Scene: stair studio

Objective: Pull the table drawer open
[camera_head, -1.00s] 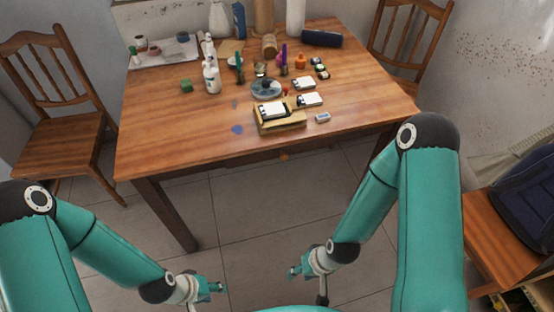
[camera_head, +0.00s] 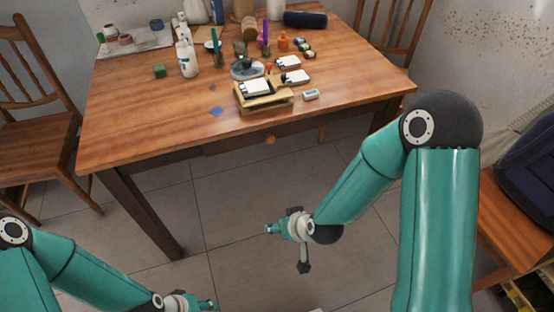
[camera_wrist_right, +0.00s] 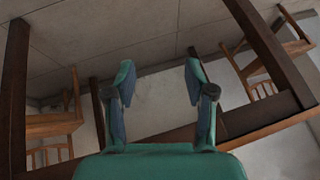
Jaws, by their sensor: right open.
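The wooden table (camera_head: 130,125) stands ahead of me. Its drawer front is a dark strip under the near edge, partly in shadow, with a small orange-brown knob (camera_head: 270,140). The drawer looks flush with the table frame. My right gripper (camera_head: 270,229) is below and in front of the knob, apart from it. In the right wrist view my right gripper (camera_wrist_right: 159,72) has its two fingers spread with nothing between them. My left gripper (camera_head: 207,304) is at the bottom edge, partly cut off, and its jaws are unclear.
A tan box with white cards (camera_head: 262,100), a white bottle (camera_head: 187,58), a green cube (camera_head: 159,70) and other small items are on the table. Wooden chairs stand at left (camera_head: 35,150) and right. A dark backpack (camera_head: 530,165) is at far right. Floor before the table is clear.

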